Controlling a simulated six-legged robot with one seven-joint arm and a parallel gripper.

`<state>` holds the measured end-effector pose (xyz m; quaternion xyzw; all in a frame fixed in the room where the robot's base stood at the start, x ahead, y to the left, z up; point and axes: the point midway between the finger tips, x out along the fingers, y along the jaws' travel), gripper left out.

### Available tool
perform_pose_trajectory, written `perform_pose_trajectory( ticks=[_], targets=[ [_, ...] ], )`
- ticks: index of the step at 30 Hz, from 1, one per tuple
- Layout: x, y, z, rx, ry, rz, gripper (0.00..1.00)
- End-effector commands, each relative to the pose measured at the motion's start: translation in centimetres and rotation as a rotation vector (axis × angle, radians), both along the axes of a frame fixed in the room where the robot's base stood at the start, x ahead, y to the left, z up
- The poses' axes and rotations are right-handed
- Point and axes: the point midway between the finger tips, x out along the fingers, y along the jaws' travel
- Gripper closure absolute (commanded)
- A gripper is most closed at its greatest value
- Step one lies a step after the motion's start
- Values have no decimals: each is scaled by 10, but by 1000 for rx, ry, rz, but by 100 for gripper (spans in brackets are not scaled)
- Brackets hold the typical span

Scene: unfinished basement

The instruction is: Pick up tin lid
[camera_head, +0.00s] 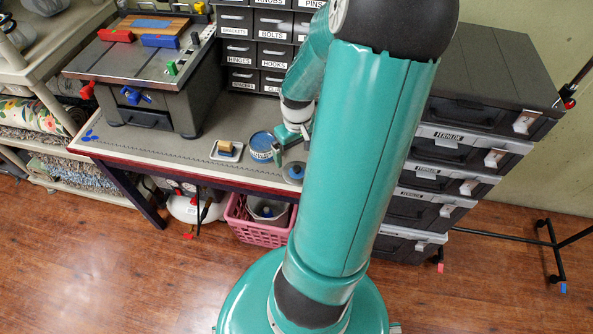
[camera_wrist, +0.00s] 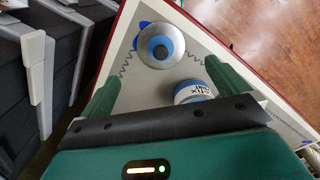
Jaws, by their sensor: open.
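The tin lid (camera_wrist: 158,45) is a round silver disc with a blue ring and dark centre. It lies on the workbench beyond my fingertips in the wrist view; in the head view the lid (camera_head: 293,173) sits near the front edge, partly hidden by my arm. My gripper (camera_wrist: 165,85) is open, its green fingers spread wide, with nothing held between them. The blue-and-white tin (camera_wrist: 192,92) stands beside the lid, partly hidden behind the gripper's dark bar. In the head view the tin (camera_head: 262,146) is just left of my gripper (camera_head: 290,148).
A small tray (camera_head: 216,156) with a sponge-like block lies left of the tin. A grey machine (camera_head: 150,75) stands on the bench's left. Labelled drawers (camera_head: 255,52) rise behind; stacked black cases (camera_head: 470,130) stand right. A pink basket (camera_head: 255,233) is below the bench.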

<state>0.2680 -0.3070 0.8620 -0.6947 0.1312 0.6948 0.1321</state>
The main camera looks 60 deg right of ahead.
Motion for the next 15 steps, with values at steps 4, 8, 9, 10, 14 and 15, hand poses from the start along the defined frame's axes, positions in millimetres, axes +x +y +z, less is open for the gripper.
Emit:
perform_pose_trajectory(
  ticks=[4,8,9,10,14,15],
  targets=[
    [-1,-1,-21,1,1,-1,0],
    [-1,-1,-29,0,0,-2,0],
    [-1,0,-31,0,0,-1,0],
    [-1,0,-34,0,0,-1,0],
    [0,2,-51,4,1,0,0],
    [0,2,-57,4,1,-1,0]
  ],
)
